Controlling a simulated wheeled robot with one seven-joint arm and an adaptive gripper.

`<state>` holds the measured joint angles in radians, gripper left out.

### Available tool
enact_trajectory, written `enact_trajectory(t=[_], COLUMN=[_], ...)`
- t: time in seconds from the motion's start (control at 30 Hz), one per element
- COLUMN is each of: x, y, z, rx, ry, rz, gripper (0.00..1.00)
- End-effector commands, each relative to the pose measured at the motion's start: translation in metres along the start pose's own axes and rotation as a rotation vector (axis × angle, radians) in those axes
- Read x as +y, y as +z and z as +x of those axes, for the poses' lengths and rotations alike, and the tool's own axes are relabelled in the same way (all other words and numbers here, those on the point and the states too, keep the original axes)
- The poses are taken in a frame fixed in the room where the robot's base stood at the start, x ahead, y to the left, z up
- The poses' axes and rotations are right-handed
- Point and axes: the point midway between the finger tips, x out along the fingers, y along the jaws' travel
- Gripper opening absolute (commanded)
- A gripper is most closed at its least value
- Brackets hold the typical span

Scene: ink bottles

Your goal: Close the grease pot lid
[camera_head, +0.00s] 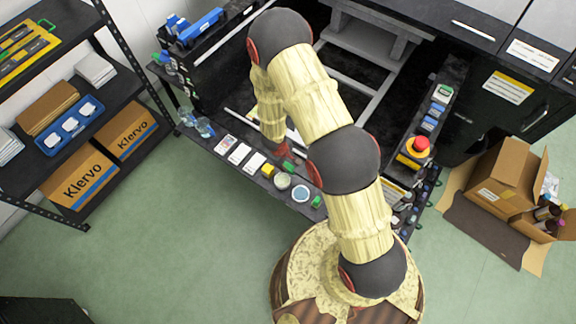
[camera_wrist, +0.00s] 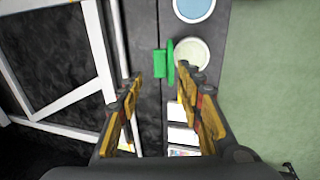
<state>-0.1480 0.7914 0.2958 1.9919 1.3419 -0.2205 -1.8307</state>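A round pot with pale contents (camera_wrist: 191,53) stands open on the dark bench ledge, and it also shows in the head view (camera_head: 282,181). A thin green piece, apparently its lid seen edge-on (camera_wrist: 170,62), stands at the pot's left rim in the wrist view. A green block (camera_wrist: 159,63) is just left of it. My gripper (camera_wrist: 160,80) is open, with its yellow fingers apart. The green pieces show beyond and between the fingertips; no contact is visible. In the head view my gripper (camera_head: 284,150) is small and partly hidden by my arm.
A round pot with blue contents (camera_head: 300,193) stands beside the pale one. A red emergency button (camera_head: 420,144) is at right. Green floor lies clear in front.

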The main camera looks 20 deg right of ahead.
Motion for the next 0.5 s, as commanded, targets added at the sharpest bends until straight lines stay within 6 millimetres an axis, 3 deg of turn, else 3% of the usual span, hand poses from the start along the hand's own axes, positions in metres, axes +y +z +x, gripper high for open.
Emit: enact_trajectory(t=[0.2, 0.5], x=[-0.002, -0.001], y=[0.000, 0.000], z=[0.038, 0.063], rx=[0.000, 0.001], ry=[-0.002, -0.002], rz=[0.001, 0.002], gripper=[0.36, 0.36])
